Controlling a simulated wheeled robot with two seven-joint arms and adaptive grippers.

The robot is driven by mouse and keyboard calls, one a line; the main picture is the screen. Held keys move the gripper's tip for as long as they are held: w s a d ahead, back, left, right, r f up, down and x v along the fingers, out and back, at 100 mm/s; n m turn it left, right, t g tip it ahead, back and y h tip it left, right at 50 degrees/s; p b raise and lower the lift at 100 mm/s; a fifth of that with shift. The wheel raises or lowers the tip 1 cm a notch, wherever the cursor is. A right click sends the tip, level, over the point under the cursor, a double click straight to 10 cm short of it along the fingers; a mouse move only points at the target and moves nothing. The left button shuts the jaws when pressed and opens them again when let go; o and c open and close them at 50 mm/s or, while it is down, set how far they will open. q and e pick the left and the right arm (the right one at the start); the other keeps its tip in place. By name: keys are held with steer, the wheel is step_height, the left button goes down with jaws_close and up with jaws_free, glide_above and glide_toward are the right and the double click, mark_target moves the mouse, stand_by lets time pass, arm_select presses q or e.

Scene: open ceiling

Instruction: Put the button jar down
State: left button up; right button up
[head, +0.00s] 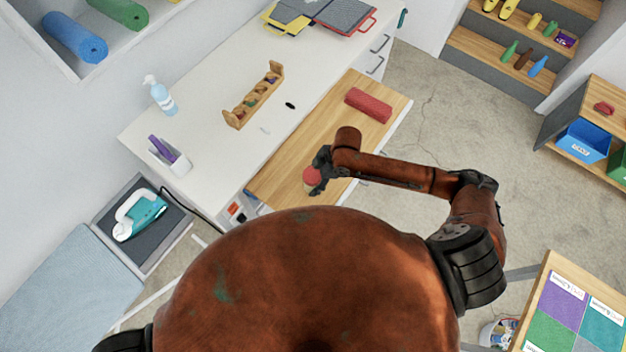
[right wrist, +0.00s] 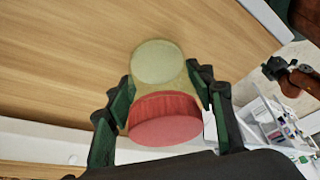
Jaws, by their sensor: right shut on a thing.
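The button jar (head: 312,177) shows its red lid in the head view, over the wooden board at the front of the white worktop. In the right wrist view the jar (right wrist: 158,62) has a red ribbed lid toward the camera and a pale yellowish body. My right gripper (head: 319,178) is shut on the jar, with one finger on each side of it, as the right wrist view (right wrist: 163,98) shows. I cannot tell whether the jar's base touches the wood. What looks like my left gripper (right wrist: 272,68) is small at the right of the wrist view.
The wooden board (head: 280,180) is bare around the jar. A red roll (head: 369,105) lies farther along it. A wooden rack (head: 253,96), a spray bottle (head: 160,96) and a white holder (head: 170,160) stand on the worktop (head: 215,100).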

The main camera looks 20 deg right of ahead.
steer(key=o, duration=1.3)
steer(key=v, duration=1.2)
